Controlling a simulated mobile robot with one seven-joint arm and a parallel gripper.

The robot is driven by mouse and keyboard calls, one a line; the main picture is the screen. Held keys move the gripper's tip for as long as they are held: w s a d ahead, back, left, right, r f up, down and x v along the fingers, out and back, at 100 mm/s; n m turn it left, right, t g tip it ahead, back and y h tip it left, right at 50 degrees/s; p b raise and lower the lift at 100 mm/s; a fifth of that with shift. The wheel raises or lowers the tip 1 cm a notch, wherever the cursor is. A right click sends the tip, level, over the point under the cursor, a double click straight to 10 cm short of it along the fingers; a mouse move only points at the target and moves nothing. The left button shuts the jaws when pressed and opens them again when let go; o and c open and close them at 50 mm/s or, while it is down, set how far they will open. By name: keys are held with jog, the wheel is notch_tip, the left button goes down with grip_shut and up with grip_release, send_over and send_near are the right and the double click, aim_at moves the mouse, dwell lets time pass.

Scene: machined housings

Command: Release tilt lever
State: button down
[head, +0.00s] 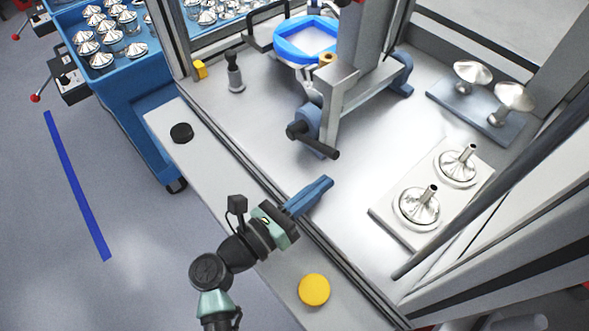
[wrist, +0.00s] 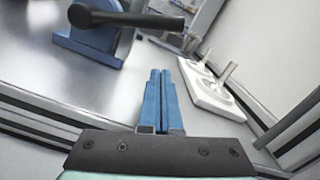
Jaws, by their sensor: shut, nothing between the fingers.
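The tilt lever looks to be the dark handle (head: 315,142) on the blue pivot of a grey column stand (head: 340,100) on the metal table. In the wrist view the dark handle (wrist: 130,18) lies ahead and to the left, above a blue bracket (wrist: 95,42). My gripper (head: 322,187) has blue fingers pressed together with nothing between them. It is over the front part of the table, below the handle in the head view and apart from it. In the wrist view the shut fingers (wrist: 160,78) point forward into clear space.
A white plate (head: 385,212) with two metal funnel parts is at right, and a grey-blue plate (head: 440,95) with two mushroom-shaped parts behind it. A blue square ring (head: 306,40) is beside the column. A yellow button (head: 314,290) and black button (head: 181,133) are on the front ledge.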

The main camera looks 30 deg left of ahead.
aim_at(316, 141)
jog(key=shift+w+a+r+p, duration=0.15)
jog(key=shift+a+r+p, duration=0.05)
jog(key=shift+r, duration=0.4)
jog(key=shift+w+a+r+p, duration=0.15)
jog(key=shift+a+r+p, duration=0.05)
jog(key=shift+r, duration=0.4)
jog(key=shift+w+a+r+p, duration=0.15)
jog(key=shift+a+r+p, duration=0.05)
jog(key=shift+r, duration=0.4)
jog(key=shift+r, duration=0.1)
